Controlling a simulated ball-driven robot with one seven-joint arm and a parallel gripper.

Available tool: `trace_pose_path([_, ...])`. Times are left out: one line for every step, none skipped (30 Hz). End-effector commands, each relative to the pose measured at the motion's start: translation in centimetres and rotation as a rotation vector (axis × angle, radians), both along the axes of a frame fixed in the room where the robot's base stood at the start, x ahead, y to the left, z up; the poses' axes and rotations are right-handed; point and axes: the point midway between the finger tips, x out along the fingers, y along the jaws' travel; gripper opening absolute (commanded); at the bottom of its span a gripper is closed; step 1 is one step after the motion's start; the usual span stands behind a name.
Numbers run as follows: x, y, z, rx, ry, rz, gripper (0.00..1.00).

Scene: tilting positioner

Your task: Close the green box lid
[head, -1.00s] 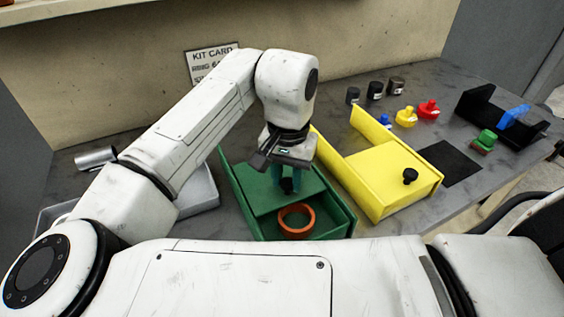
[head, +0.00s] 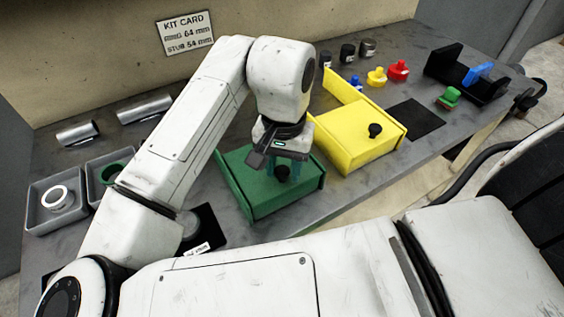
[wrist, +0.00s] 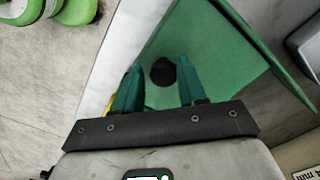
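The green box (head: 237,187) stands on the grey bench, and its flat green lid (head: 257,178) covers the part of it I can see. A black knob (head: 282,173) stands on the lid; it also shows in the wrist view (wrist: 163,72). My gripper (head: 283,168) points down over the lid with its two teal fingers on either side of the knob. In the wrist view my gripper (wrist: 158,75) is open, with a gap between the left finger and the knob. The far part of the box is partly hidden behind my wrist.
A yellow box (head: 345,140) with a black knob stands close to the right. Grey trays (head: 42,213) and metal cylinders lie at the left. Coloured pieces and a black cradle (head: 492,86) are at the back right.

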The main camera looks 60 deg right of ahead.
Motion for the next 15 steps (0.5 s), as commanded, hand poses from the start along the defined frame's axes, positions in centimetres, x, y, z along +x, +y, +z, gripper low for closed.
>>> trace_pose_path([-0.06, 0.03, -0.02, 0.001, 0.002, -0.001, 0.43])
trace_pose_path([-0.05, 0.02, -0.02, 0.001, 0.001, -0.001, 0.46])
trace_pose_path([-0.02, 0.02, -0.02, 0.001, 0.001, 0.000, 0.50])
trace_pose_path([0.00, 0.00, -0.02, 0.000, 0.000, 0.000, 0.53])
trace_pose_path([0.01, -0.01, -0.02, 0.000, 0.000, 0.000, 0.56])
trace_pose_path([0.03, -0.01, -0.02, 0.000, -0.001, 0.001, 0.59])
trace_pose_path([0.04, -0.02, -0.02, -0.001, -0.001, 0.001, 0.59])
trace_pose_path([0.05, -0.02, -0.02, -0.001, -0.001, 0.001, 0.59])
trace_pose_path([0.07, -0.03, -0.02, -0.001, -0.002, 0.001, 0.59])
trace_pose_path([0.08, -0.04, -0.02, -0.001, -0.002, 0.001, 0.59])
trace_pose_path([0.09, -0.03, -0.02, -0.002, -0.002, 0.002, 0.59])
trace_pose_path([0.10, -0.04, 0.00, -0.002, -0.002, 0.002, 0.59])
trace_pose_path([0.11, -0.05, 0.06, -0.001, -0.003, 0.002, 0.59])
trace_pose_path([0.11, -0.06, 0.16, -0.001, -0.003, 0.002, 0.59])
trace_pose_path([0.13, -0.07, 0.39, -0.002, -0.004, 0.002, 0.59])
